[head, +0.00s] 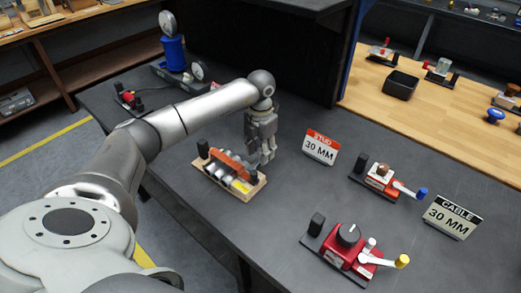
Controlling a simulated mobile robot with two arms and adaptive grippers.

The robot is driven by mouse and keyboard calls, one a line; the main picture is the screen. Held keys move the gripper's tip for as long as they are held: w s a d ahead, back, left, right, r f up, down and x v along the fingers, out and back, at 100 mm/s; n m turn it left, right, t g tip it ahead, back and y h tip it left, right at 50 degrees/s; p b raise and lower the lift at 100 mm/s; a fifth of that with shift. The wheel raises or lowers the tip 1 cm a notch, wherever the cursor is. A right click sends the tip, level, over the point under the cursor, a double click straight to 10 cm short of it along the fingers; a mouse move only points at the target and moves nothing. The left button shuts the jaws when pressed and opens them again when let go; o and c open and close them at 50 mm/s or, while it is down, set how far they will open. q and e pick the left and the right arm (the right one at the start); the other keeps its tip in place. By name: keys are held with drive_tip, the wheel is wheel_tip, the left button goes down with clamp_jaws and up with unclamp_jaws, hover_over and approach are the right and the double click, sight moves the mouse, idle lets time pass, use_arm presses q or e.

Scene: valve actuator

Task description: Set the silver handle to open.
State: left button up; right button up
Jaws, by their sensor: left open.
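My left gripper (266,160) points down, open, at the right end of a small device (229,168) on a wooden base. That device has an orange bar, silver cylinders and a yellow patch. The gripper appears close to it, but I cannot tell whether they touch. A silver handle with a yellow tip (384,261) sticks out right from a red valve unit (343,245) with a black knob. Another silver handle with a blue tip (407,189) sticks out right from a smaller red and white unit (378,178). Both handles are apart from the gripper. My right gripper is not in view.
Signs reading "STUD 30 MM" (321,147) and "CABLE 30 MM" (452,217) stand on the dark table (290,205). A blue cylinder with a gauge (174,52) stands at the back left. The table's middle is clear.

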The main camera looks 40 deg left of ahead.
sight(260, 150)
use_arm(q)
wheel_tip(260, 150, up, 12)
idle(0.5)
idle(0.5)
